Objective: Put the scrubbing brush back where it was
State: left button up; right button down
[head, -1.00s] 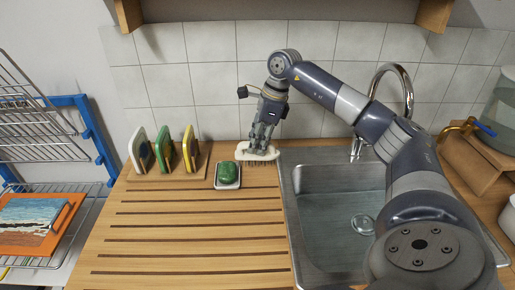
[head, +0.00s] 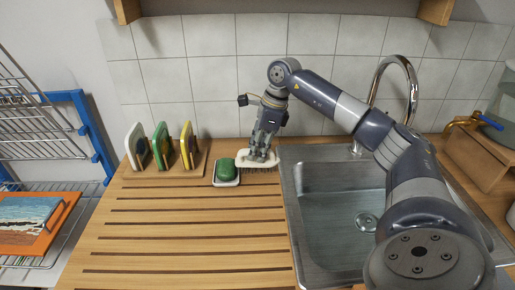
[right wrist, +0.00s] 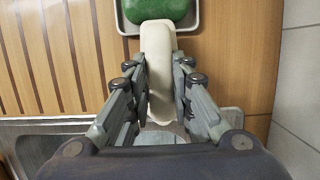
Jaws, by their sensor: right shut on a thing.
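The scrubbing brush (head: 243,158) has a long cream-white back, with bristles just showing under it. It lies level at the back of the wooden drainboard, beside the sink's back left corner. My right gripper (head: 263,157) is shut on the brush from above, one finger on each long side. In the right wrist view the brush (right wrist: 158,48) runs lengthwise between the fingers of my right gripper (right wrist: 160,88), one end close to the soap dish. I cannot tell whether the bristles touch the wood. My left gripper is not in view.
A green soap (head: 227,169) sits in a small dish (head: 227,184) just left of the brush. The steel sink (head: 335,225) and tap (head: 413,90) are right. The grooved drainboard (head: 185,225) is clear in front.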

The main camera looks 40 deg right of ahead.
jog(key=c, duration=1.4)
grip_release()
jog(key=shift+f, duration=0.1)
jog(key=shift+r, duration=0.4)
jog(key=v, duration=1.2)
jog(key=shift+r+p, duration=0.15)
jog(key=shift+p, duration=0.15)
